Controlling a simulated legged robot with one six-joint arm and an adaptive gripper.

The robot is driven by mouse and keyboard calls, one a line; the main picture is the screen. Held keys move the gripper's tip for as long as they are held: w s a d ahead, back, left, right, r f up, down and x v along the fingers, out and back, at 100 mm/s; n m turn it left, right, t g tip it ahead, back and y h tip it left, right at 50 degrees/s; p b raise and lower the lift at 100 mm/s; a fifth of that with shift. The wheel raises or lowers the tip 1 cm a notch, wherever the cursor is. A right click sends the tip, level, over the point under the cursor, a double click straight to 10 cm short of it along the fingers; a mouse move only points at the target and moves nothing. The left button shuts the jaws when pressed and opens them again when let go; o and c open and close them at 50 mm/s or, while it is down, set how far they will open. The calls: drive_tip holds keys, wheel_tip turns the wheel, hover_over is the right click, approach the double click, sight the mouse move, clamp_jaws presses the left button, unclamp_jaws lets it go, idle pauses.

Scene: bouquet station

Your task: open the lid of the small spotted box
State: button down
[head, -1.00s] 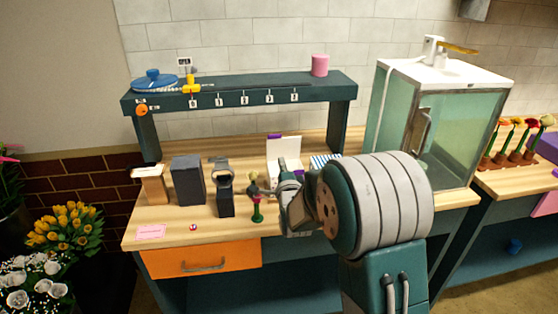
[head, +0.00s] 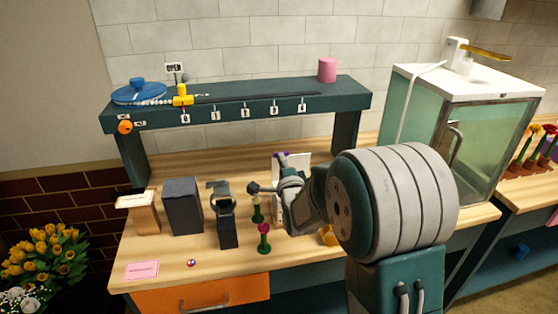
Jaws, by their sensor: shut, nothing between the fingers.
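I cannot make out the small spotted box for certain; my arm hides part of the bench. A white upright panel or box (head: 294,162) with a purple piece at its top stands behind my gripper, largely covered.
A black stand (head: 226,225), a dark grey block (head: 183,207) and a wooden block (head: 143,212) stand to the left. A teal shelf (head: 240,108) spans the back. A glass cabinet (head: 475,140) stands right. The bench's front left (head: 215,262) is mostly clear.

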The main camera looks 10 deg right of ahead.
drive_tip(key=shift+d, duration=0.3)
drive_tip(key=w+g, duration=0.2)
drive_tip(key=shift+w+a+r+g, duration=0.2)
drive_tip(key=shift+r+g, duration=0.1)
drive_tip(key=shift+r, duration=0.1)
drive_tip(key=shift+w, duration=0.2)
drive_tip(key=shift+w+f, duration=0.1)
drive_tip(key=shift+w, duration=1.05)
